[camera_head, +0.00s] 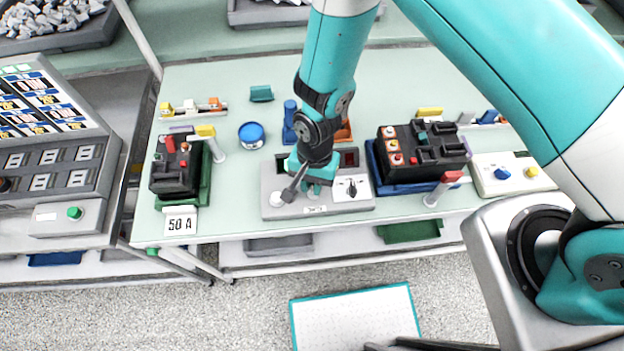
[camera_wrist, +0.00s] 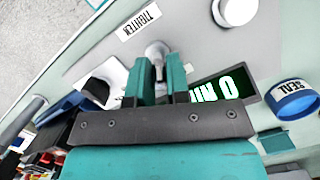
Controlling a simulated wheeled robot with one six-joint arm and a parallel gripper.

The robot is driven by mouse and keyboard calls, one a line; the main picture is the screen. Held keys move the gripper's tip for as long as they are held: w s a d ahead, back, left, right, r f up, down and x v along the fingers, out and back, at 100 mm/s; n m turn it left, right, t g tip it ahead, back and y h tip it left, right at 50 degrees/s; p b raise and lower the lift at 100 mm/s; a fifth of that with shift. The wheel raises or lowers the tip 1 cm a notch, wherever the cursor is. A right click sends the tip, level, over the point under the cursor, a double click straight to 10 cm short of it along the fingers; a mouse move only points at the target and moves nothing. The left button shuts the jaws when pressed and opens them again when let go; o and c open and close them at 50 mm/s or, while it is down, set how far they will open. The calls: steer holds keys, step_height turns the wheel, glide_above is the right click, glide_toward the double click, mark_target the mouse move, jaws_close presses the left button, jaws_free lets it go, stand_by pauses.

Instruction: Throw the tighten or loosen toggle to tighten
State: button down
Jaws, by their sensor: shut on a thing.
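The grey torque tester box (camera_head: 268,208) sits near the front edge of the green bench. The toggle (camera_wrist: 157,50) is a pale, round-tipped lever on its face, beside a white label reading TIGHTEN (camera_wrist: 138,22). My gripper (camera_wrist: 160,72) is shut on the toggle, with its two teal fingers either side of it. In the head view my gripper (camera_head: 314,185) is down over the box and hides the toggle. I cannot tell which way the lever leans. A lit display (camera_wrist: 218,90) shows beside the fingers, partly covered.
A black dial (camera_head: 351,188) is on the box's right part. A white knob (camera_wrist: 240,9) is on its face. A blue SEAL tin (camera_head: 251,135) stands behind. Black breakers stand left (camera_head: 175,170) and right (camera_head: 425,155). A tag reads 50 A (camera_head: 180,224).

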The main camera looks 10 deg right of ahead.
steer(key=t+b, duration=0.1)
steer(key=s+t+b, duration=0.1)
steer(key=shift+s+a+f+t, duration=0.1)
steer(key=shift+f+t, duration=0.05)
steer(key=shift+t, duration=0.25)
steer(key=t+b, duration=0.2)
steer(key=b, duration=0.1)
steer(key=shift+s+f, duration=0.15)
steer(key=shift+s, duration=0.25)
steer(key=t+b, duration=0.2)
steer(key=shift+s+b, duration=0.25)
steer(key=shift+b, duration=0.15)
steer(key=shift+t+b, duration=0.3)
steer(key=shift+b, duration=0.1)
steer(key=shift+s, duration=0.1)
steer(key=c, duration=1.1)
jaws_free()
steer(key=shift+r, duration=0.2)
